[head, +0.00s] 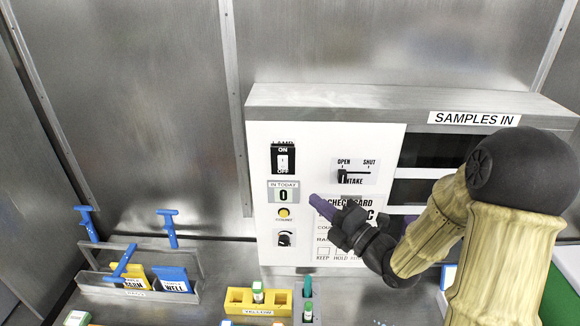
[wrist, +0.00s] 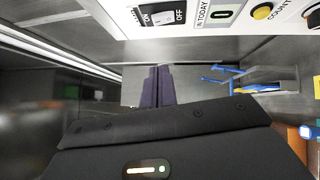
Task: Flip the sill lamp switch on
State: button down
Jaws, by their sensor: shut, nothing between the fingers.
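The lamp switch (head: 283,159) is a white rocker in a black plate, with ON above and OFF below, at the upper left of the white panel (head: 320,142). In the wrist view the switch (wrist: 163,17) shows sideways at the top. I cannot tell which way the rocker is set. My gripper (head: 313,200) has purple fingers, shut and empty. In the head view its tips lie in front of the panel, below and right of the switch. In the wrist view the fingers (wrist: 157,70) appear below the switch, apart from it.
Below stand a yellow rack (head: 240,300) with vials and a grey tray (head: 100,283) with blue-handled tools. Dark open shelves are at right.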

jog(key=p, duration=0.6)
send_near(278, 160)
jog(key=a, duration=0.4)
jog(key=shift+w+a+r+p, duration=0.1)
jog(key=shift+w+r+p, duration=0.15)
jog(key=shift+w+p, duration=0.65)
jog(key=shift+w+a+r+p, duration=0.1)
jog(key=shift+w+r+p, duration=0.15)
jog(key=shift+w+p, duration=0.6)
jog(key=shift+w, duration=0.1)
